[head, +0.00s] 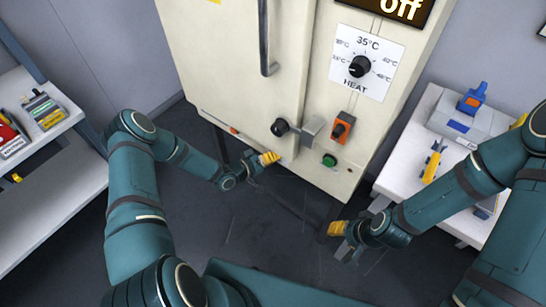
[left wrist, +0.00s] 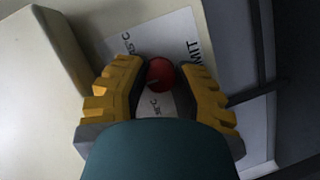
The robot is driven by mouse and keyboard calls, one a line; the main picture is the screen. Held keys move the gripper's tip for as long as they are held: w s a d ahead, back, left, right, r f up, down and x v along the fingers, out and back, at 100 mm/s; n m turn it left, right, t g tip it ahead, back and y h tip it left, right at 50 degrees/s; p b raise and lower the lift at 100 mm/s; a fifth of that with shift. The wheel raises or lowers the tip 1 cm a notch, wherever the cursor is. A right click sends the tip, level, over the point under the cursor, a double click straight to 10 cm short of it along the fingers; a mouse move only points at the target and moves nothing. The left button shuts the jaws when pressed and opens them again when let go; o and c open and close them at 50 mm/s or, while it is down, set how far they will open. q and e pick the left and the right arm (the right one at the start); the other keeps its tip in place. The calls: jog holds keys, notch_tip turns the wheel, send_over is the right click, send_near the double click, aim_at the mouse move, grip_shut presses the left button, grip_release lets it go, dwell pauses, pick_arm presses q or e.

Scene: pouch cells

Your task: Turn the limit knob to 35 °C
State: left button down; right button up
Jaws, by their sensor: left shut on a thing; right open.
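The red limit knob (left wrist: 161,74) shows in the left wrist view on a white label plate (left wrist: 180,32). The plate carries partly hidden °C marks and the letters "MIT". My left gripper (left wrist: 160,80) has its yellow fingers on both sides of the knob and is shut on it. A short dark pointer line runs toward the left of the knob; I cannot tell which mark it meets. In the head view my left gripper (head: 268,158) is at the cabinet's lower front, and the knob is hidden there. My right gripper (head: 338,229) is open and empty, below the cabinet's lower right.
The cream cabinet (head: 225,65) has a black HEAT knob (head: 358,66), an orange switch (head: 342,127), a green button (head: 329,160), a dark round knob (head: 280,127) and a door handle (head: 267,40). Side tables (head: 465,220) and (head: 40,190) stand right and left.

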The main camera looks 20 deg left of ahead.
pick_arm(q)
jog(key=n+t+h, duration=0.1)
jog(key=n+h, duration=0.1)
jog(key=n, duration=0.3)
jog(key=shift+f+n, duration=0.1)
jog(key=shift+n, duration=0.2)
jog(key=n+t, duration=0.1)
jog(key=n, duration=0.2)
jog(key=n+t, duration=0.1)
jog(key=n, duration=0.2)
jog(key=shift+t+h, duration=0.3)
jog(key=c, duration=0.7)
grip_release()
jog(key=shift+d, duration=0.1)
jog(key=v, duration=1.2)
jog(key=shift+f, duration=0.1)
